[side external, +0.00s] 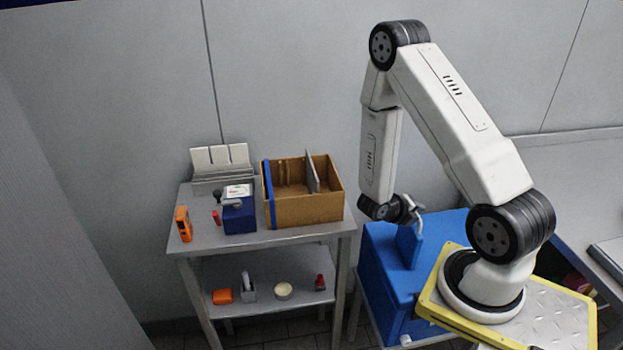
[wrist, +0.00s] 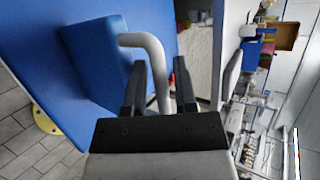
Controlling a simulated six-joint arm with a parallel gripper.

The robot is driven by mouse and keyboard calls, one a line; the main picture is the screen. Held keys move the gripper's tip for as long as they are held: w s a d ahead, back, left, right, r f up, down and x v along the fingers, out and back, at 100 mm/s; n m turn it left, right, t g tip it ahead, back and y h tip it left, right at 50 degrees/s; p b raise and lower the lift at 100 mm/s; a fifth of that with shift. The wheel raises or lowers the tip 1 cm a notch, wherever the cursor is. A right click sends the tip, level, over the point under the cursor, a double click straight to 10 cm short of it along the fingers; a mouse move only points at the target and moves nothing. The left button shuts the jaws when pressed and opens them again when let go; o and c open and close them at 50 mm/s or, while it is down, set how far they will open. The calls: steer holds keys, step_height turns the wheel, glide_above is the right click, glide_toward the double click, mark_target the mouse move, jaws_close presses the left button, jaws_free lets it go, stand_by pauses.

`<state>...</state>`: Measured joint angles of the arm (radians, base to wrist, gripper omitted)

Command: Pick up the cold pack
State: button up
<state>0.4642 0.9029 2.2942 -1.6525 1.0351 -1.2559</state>
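A blue slab (side external: 409,246) with a pale bent handle stands upright at the top of a blue box (side external: 386,303); it looks like the cold pack. In the wrist view the slab (wrist: 98,50) is at the upper left, and its grey-white handle (wrist: 146,42) curves down between my fingers. My gripper (side external: 408,211) is at the slab's top in the side view. In the wrist view my gripper (wrist: 159,64) has its two black fingers apart, one on each side of the handle, with a gap showing at the left finger. The slab's lower edge is unclear.
A steel cart (side external: 205,235) at left holds a cardboard box (side external: 308,210), an orange device (side external: 183,223) and a small dark-blue box (side external: 239,217). Its lower shelf carries small items. A grey bench (side external: 585,185) is behind at right. Open space lies above the blue box.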

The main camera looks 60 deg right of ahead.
steer(key=shift+c, duration=0.2)
jaws_close()
stand_by(1.4)
